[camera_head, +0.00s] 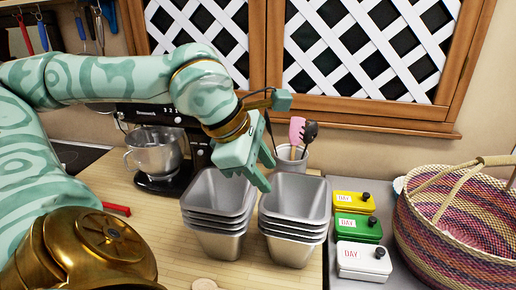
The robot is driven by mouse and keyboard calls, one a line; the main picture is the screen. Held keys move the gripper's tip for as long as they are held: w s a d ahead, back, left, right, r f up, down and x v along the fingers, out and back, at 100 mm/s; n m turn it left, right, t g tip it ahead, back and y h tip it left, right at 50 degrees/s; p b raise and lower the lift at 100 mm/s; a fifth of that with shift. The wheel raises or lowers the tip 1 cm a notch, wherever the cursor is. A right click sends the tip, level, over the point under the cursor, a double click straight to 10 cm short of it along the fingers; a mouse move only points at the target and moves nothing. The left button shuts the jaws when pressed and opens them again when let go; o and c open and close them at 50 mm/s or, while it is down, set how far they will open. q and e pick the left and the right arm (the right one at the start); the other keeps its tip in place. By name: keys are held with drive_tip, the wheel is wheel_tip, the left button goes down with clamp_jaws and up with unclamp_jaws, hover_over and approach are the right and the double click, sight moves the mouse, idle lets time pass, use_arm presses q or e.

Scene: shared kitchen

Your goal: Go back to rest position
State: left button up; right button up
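My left arm, teal with brass joints, comes in from the left across the camera_head view. My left gripper (262,170) hangs over the gap between two stacks of metal tins. Its fingers point down and to the right. From this angle I cannot tell whether the fingers are apart or together, and no held object shows. The left tin stack (219,212) and the right tin stack (291,221) stand side by side on the wooden counter (140,206). My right gripper is not in view.
A stand mixer (155,150) stands behind on the left. A utensil pot (290,158) stands behind the tins. Yellow (354,202), green (357,228) and white (363,261) boxes and a woven basket (455,230) stand at the right. A latticed window (360,50) is behind.

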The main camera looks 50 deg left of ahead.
use_arm(q)
drive_tip(key=shift+v, duration=0.9)
